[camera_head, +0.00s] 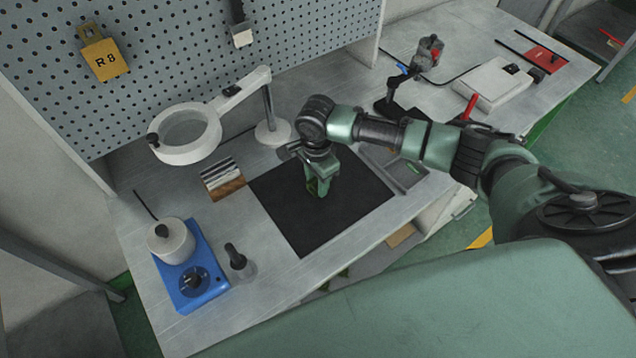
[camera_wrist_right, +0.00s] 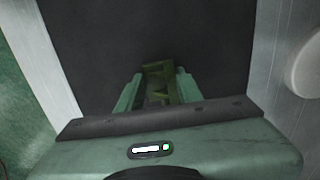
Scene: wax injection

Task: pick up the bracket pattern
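The bracket pattern (camera_wrist_right: 160,78) is a small olive-green angular piece. In the right wrist view it is between the two fingertips of my right gripper (camera_wrist_right: 160,90), in front of the dark mat. In the head view my right gripper (camera_head: 319,186) points down over the black mat (camera_head: 285,221), and part of the green piece shows at its tips. The fingers stand apart, one on each side of the bracket. I cannot tell whether both press on it, or whether it touches the mat. My left gripper is not in view.
A magnifier lamp (camera_head: 268,134) stands behind the mat. A striped block (camera_head: 222,179), a blue device with a pot (camera_head: 196,277) and a small dark-topped bottle (camera_head: 240,264) are to the left. A grey tray (camera_head: 408,171) lies to the right, under my arm.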

